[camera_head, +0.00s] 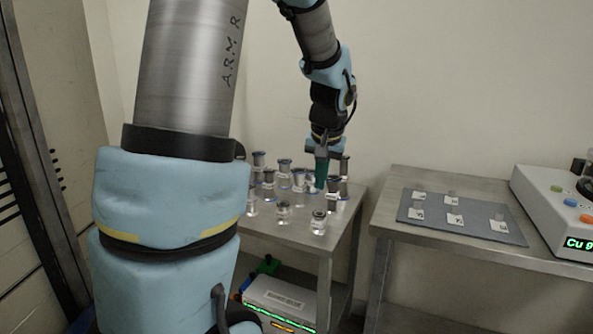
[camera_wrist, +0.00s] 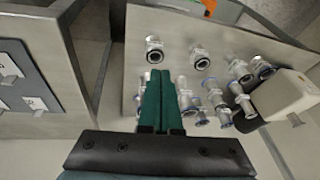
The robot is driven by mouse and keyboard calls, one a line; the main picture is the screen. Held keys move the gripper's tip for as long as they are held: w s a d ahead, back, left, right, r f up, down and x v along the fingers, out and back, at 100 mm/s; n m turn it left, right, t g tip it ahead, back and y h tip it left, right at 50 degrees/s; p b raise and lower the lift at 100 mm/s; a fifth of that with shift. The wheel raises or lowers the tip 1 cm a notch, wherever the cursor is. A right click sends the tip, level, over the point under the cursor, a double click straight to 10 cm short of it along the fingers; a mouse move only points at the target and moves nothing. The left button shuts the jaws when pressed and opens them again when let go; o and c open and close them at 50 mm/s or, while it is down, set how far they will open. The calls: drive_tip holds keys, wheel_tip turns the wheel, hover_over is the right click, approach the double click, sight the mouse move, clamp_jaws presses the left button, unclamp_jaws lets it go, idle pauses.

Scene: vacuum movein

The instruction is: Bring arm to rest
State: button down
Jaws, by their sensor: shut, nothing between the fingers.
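My gripper (camera_head: 321,178) hangs from my arm over the right part of a steel table, pointing down in the head view. Its green fingers are shut together and empty; they also show in the wrist view (camera_wrist: 161,88). My large upper arm link covers the left part of the head view and hides part of the table.
A second steel table (camera_head: 400,185) on the right holds a grey mat (camera_head: 480,232) with small labelled items, and a white device (camera_head: 545,205) with a green display. A gap separates the tables. A white box (camera_head: 280,298) with green lights sits beneath the first table. Walls stand close behind.

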drive_tip(key=s+a+r+n+g+p, duration=0.1)
drive_tip(key=s+a+r+p, duration=0.2)
drive_tip(key=s+a+p, duration=0.2)
drive_tip(key=s+a+r+n+g+p, duration=0.1)
drive_tip(key=s+a+r+p, duration=0.1)
drive_tip(key=s+a+p, duration=0.4)
drive_tip(key=s+a, duration=0.1)
drive_tip(key=s, duration=0.2)
drive_tip(key=shift+s+a+r+h, duration=0.15)
drive_tip(key=shift+s+r+h, duration=0.25)
drive_tip(key=c, duration=1.6)
unclamp_jaws()
